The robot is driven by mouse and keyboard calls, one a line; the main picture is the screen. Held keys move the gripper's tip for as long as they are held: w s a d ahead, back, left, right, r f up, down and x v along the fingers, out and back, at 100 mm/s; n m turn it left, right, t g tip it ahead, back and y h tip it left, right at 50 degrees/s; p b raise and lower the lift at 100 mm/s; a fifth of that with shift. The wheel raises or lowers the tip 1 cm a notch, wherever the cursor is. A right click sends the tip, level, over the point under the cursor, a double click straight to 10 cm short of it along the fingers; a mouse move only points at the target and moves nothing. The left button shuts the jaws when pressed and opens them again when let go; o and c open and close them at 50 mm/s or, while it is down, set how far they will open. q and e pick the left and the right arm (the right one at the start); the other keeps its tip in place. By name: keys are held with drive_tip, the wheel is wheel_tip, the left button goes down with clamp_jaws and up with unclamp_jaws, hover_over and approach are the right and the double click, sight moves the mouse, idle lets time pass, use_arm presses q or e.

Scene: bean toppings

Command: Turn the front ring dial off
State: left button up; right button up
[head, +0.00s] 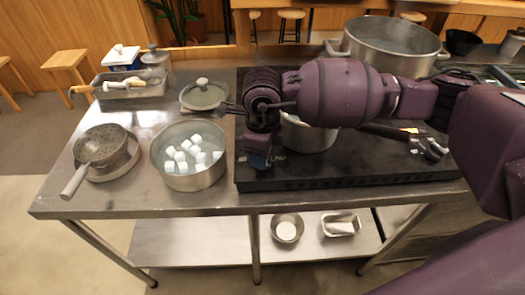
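The black stove (350,172) lies on the right half of the steel table. Small dark and silver knob-like parts (434,150) sit near its right end. I cannot tell which of them is the front ring dial or how it is turned. My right gripper (250,135) is above the left part of the stove, well to the left of those parts. Its dark fingers overlap with the wrist, so I cannot tell if it is open. My purple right arm crosses over the stove and hides much of it. My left gripper is not in view.
A steel pot (310,137) stands on the stove under my arm, its dark handle pointing right. A large pot (388,45) stands behind.

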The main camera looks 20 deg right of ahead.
wheel_tip(320, 180, up, 11)
drive_tip(key=shift+p, duration=0.45)
idle(0.3)
drive_tip(key=shift+f, duration=0.15)
drive_tip(key=shift+s, duration=0.1)
